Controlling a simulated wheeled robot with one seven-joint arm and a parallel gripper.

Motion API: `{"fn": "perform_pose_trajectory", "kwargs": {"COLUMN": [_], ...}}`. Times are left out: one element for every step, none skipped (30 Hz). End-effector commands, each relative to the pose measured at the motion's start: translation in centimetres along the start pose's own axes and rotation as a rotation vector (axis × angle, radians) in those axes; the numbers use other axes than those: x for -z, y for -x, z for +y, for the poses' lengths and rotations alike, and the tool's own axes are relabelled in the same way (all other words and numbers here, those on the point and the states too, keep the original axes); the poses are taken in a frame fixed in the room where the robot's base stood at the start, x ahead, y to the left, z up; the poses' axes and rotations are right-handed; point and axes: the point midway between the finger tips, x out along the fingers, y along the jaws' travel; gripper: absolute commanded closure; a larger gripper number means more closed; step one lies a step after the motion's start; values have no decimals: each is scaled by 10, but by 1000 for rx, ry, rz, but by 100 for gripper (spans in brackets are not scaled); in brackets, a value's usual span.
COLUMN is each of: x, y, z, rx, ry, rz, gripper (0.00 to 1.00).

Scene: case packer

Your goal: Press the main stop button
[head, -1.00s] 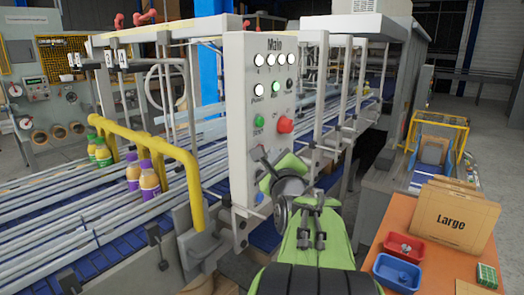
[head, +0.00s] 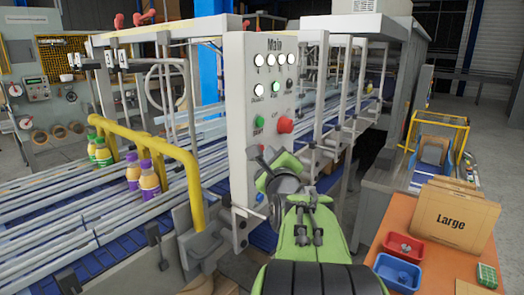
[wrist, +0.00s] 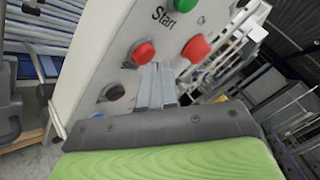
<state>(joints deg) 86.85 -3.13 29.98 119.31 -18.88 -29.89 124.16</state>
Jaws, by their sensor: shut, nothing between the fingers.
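The grey control panel (head: 250,110) marked "Main" stands upright in the middle of the head view. A large red button (head: 285,124) sits right of a green button (head: 259,125). In the wrist view the large red button (wrist: 196,48) is just right of my fingertips, below the green "Start" button (wrist: 186,4). A smaller red button (wrist: 143,53) sits just left of the fingertips. Any label by it is hidden or unreadable. My gripper (head: 257,156) is shut and empty, its tips (wrist: 156,68) close to the panel face; contact cannot be told.
A black knob (wrist: 113,92) sits lower on the panel. A yellow rail (head: 150,140) and conveyor with several bottles (head: 142,176) lie left. An orange table (head: 405,222) with red and blue bins and a "Large" box (head: 455,214) stands right.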

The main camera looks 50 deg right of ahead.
Motion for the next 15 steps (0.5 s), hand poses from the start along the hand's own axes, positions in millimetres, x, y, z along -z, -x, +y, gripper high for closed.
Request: {"fn": "perform_pose_trajectory", "kwargs": {"x": [-1, -1, -1, -2, -2, -2, -2, -2, -3, -3, -3, -3, -3, -3, -4], "y": [0, -1, -1, -1, -2, -2, -2, -2, -3, -3, -3, -4, -4, -4, -5], "z": [0, 1, 1, 1, 2, 2, 2, 2, 2, 3, 3, 3, 3, 3, 4], "rx": [-1, -1, -1, -1, -1, -1, -1, -1, -1, -1, -1, -1, -1, -1, -1], "ry": [0, -1, -1, -1, -1, -1, -1, -1, -1, 0, 0, 0, 0, -1, -1], "rz": [-1, -1, -1, -2, -2, -2, -2, -2, -2, -2, -1, -1, -1, -1, -2], "gripper": [100, 100, 100, 100, 100, 100, 100, 100, 100, 100, 100, 100, 100, 100, 100]}}
